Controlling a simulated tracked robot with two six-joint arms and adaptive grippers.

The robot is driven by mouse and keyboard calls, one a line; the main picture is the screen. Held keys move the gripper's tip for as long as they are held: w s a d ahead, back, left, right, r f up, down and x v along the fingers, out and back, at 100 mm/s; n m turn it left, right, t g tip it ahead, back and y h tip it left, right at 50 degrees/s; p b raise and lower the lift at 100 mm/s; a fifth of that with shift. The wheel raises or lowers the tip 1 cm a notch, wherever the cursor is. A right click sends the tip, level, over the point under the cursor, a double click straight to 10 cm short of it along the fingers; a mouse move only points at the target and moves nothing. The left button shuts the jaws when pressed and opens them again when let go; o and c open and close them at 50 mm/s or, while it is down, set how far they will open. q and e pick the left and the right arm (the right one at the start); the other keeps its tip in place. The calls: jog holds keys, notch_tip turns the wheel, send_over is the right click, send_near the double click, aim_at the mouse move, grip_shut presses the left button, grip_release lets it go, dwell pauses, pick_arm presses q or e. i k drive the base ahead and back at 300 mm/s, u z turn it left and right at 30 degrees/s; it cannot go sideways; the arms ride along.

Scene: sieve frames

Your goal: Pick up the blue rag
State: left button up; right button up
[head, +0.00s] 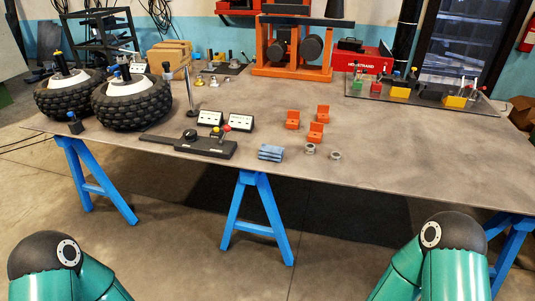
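The blue rag (270,153) lies near the front edge of the grey table (400,150), a little right of the table's middle trestle. It looks like a small folded, striped stack. Only parts of my two green arms show, at the bottom left and bottom right corners. Both arms are well short of the table and apart from the rag. Neither gripper is in the picture.
A black fixture (190,144) lies left of the rag. Two metal rings (335,155) and several orange blocks (316,132) are to its right. The table's front right is clear. Blue trestles (243,215) stand below.

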aim_at(266, 152)
jog(key=u, duration=0.3)
jog(key=i, duration=1.65)
jog(key=z, duration=0.4)
